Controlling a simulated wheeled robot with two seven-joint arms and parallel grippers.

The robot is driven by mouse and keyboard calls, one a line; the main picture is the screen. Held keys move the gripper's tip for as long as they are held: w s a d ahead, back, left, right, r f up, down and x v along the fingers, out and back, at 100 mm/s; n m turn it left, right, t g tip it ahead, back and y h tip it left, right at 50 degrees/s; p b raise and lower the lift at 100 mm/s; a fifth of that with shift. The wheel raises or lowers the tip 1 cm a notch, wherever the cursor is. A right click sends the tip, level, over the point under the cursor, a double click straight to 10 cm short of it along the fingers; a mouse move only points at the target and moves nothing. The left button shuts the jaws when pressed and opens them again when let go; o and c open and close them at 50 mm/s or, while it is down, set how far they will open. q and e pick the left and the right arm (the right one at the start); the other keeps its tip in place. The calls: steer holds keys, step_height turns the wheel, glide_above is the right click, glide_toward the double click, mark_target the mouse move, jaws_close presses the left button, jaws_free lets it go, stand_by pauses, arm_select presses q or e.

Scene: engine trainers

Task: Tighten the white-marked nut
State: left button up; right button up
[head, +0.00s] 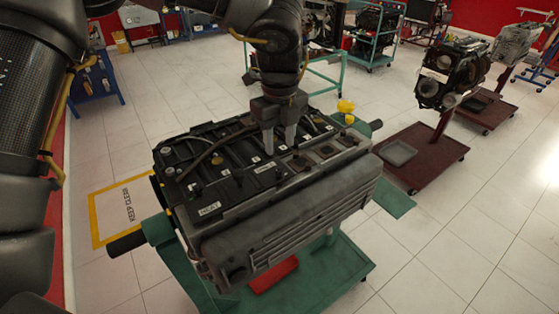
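The engine (300,215) lies on a green stand, with a black top cover (215,175) carrying several small white tags and dark round fittings. A larger white label (209,209) sits at the cover's near left corner. I cannot make out which fitting is the white-marked nut; it is too small to tell or hidden. My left gripper (279,148) points down over the right half of the engine top. Its two pale fingers stand apart with nothing visible between them. I cannot tell whether the tips touch the engine. My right gripper is not in view.
The green stand (315,285) has a red item (274,275) low down. A yellow cap (345,106) stands at the engine's far right corner. A red trolley (425,155) with another engine (450,73) is at right. Tiled floor around is mostly clear.

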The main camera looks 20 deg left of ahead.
mark_target(279, 169)
arm_select(q)
step_height(279, 169, down, 8)
steer(key=shift+r+p, duration=0.15)
steer(key=shift+p, duration=1)
steer(key=shift+a, duration=0.1)
jaws_close()
